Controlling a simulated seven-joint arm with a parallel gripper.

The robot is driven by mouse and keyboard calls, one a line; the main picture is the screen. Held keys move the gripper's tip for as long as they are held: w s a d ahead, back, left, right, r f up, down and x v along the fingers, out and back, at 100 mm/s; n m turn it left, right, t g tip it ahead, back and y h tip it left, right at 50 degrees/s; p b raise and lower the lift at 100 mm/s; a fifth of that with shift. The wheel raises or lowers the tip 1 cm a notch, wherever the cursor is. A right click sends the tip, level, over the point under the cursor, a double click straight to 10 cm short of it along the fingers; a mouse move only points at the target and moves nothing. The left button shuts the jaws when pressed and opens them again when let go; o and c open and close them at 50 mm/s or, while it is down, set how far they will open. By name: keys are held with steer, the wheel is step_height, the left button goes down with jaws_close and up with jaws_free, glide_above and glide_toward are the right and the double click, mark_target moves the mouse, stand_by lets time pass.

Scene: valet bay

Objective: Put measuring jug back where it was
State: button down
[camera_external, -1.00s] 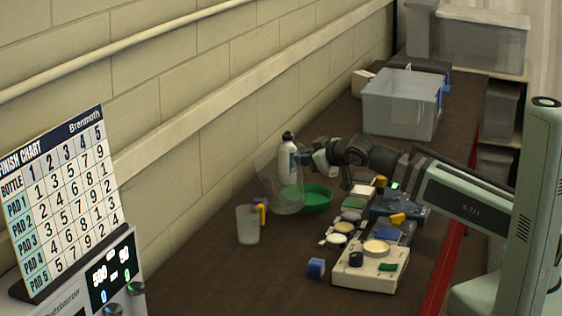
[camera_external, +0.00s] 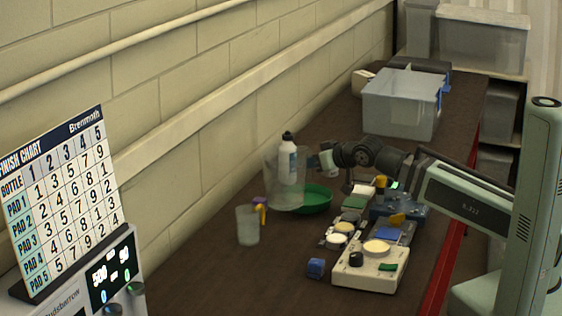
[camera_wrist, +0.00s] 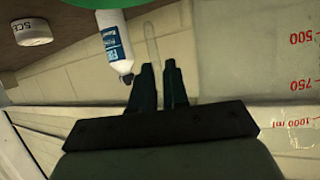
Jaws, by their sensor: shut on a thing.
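The clear measuring jug (camera_external: 277,198) stands upright at the middle of the bench in the external view. Its clear wall with red marks shows at the right of the wrist view (camera_wrist: 255,70). My gripper (camera_external: 322,161) is at the jug's right side. In the wrist view its dark fingers (camera_wrist: 158,75) are close together on a pale, see-through strip that looks like the jug's handle. I cannot tell whether the jug's base touches the bench.
A white bottle (camera_external: 288,160) shows through the jug. A green bowl (camera_external: 320,202) is close at its right. A smaller clear cup (camera_external: 248,228) stands front left; a blue block (camera_external: 316,268) and pad tray (camera_external: 370,278) lie nearer. A clear bin (camera_external: 400,110) stands farther back.

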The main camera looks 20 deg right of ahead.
steer(key=shift+r, duration=0.1)
step_height(320, 180, up, 10)
steer(key=shift+r, duration=0.1)
steer(key=s+a, duration=2.7)
steer(key=s, duration=0.2)
steer(key=shift+w+a+f, duration=0.1)
steer(key=shift+w+f, duration=0.05)
steer(key=shift+f, duration=3.5)
steer(key=shift+w+a+f, duration=0.1)
steer(key=shift+w+f, duration=0.05)
steer(key=shift+f, duration=3.45)
steer(key=c, duration=1.6)
jaws_free()
steer(key=shift+f, duration=0.1)
steer(key=o, duration=0.5)
